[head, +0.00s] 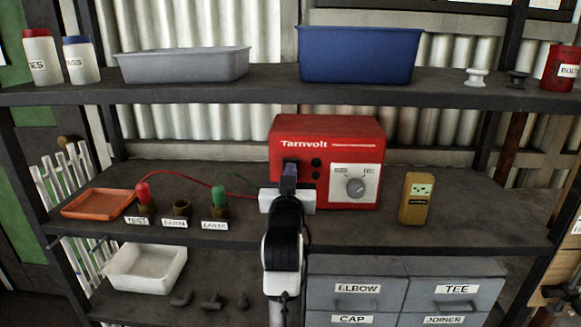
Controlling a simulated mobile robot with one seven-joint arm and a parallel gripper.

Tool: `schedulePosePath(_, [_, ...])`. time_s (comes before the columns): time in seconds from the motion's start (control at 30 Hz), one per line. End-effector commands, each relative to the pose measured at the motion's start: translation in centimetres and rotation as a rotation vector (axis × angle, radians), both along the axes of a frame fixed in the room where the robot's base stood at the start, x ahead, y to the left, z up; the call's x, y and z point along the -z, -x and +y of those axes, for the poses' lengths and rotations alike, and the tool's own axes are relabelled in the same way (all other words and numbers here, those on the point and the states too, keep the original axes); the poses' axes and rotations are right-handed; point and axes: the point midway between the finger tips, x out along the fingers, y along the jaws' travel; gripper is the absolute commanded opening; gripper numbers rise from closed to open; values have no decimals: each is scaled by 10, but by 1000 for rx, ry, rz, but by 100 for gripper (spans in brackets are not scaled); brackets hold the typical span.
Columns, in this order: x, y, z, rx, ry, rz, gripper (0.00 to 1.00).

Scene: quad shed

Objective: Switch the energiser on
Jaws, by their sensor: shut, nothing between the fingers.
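The energiser is a red box (327,143) marked Tarnvolt on the middle shelf. Its front has a white panel with a grey dial (355,187) at the right and two small round dark sockets or buttons left of the panel. A dark patch, perhaps the switch (291,163), shows at the left of its front, partly hidden by my gripper. My gripper (289,178) is shut and empty, in front of the lower left of the box. Whether it touches the box I cannot tell. The switch position cannot be made out.
Left of the box, red and green leads run to plugs on brass posts with labels; the red plug (143,192) and green plug (219,195) stand apart. An orange tray (97,203) lies farther left. A yellow meter (416,198) stands right. The upper shelf (270,86) overhangs; grey drawers (357,289) sit below.

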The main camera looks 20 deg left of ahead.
Motion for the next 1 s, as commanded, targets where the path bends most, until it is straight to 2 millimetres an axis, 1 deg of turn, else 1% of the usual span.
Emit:
schedulePosePath(0.13, [-1, -7, 2, 0, 0, 1, 0])
schedulePosePath(0.47, [-1, -8, 3, 0, 0, 1, 0])
schedulePosePath(0.73, [-13, -14, 4, -1, 20, 69, 0])
schedulePosePath(0.77, [-7, -14, 5, -1, 21, 72, 0])
schedulePosePath(0.8, [-4, -14, 5, -1, 19, 69, 0])
schedulePosePath(1.0, [-5, -14, 4, -1, 20, 68, 0])
